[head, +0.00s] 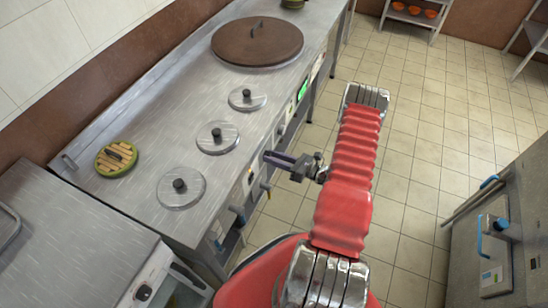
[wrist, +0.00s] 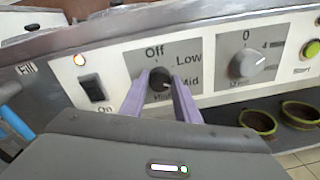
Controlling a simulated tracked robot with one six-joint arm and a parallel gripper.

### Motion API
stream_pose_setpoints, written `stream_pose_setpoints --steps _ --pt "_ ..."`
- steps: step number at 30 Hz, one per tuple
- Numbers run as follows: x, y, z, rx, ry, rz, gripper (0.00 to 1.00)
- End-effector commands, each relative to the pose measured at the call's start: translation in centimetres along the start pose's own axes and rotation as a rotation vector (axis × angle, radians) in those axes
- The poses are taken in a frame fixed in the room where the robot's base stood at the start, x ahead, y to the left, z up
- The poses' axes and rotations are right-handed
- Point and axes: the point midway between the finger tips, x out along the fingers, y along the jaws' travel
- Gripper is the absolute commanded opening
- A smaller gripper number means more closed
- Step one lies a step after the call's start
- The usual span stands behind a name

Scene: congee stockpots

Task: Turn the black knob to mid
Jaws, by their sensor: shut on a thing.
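The black knob (wrist: 159,77) is on a grey panel plate in the wrist view, with Off above it, Low at upper right, Mid at right and High below, partly covered. My gripper (wrist: 161,86) has its two purple fingers on either side of the knob, shut on it. Which label the knob points to I cannot tell. In the head view my gripper (head: 268,157) reaches the front of the steel counter (head: 130,190); the knob is hidden there.
Green-rimmed bowls (wrist: 300,113) sit below. Tiled floor (head: 420,110) is open to the right.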

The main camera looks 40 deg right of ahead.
Motion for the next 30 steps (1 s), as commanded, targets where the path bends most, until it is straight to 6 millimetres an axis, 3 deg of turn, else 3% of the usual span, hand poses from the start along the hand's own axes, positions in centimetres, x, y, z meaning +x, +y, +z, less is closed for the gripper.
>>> stream_pose_setpoints --steps 7,8,15,24,30 --pt "0.0 -0.3 0.3 -0.006 -0.003 -0.005 0.06" --pt "0.0 -0.3 0.3 -0.007 -0.003 -0.006 0.31" --pt "0.0 -0.2 0.2 -0.005 -0.002 -0.004 0.47" --pt "-0.1 -0.1 0.1 -0.003 -0.001 -0.003 0.47" --pt "-1.4 -0.2 0.1 -0.003 -0.002 -0.005 0.47"
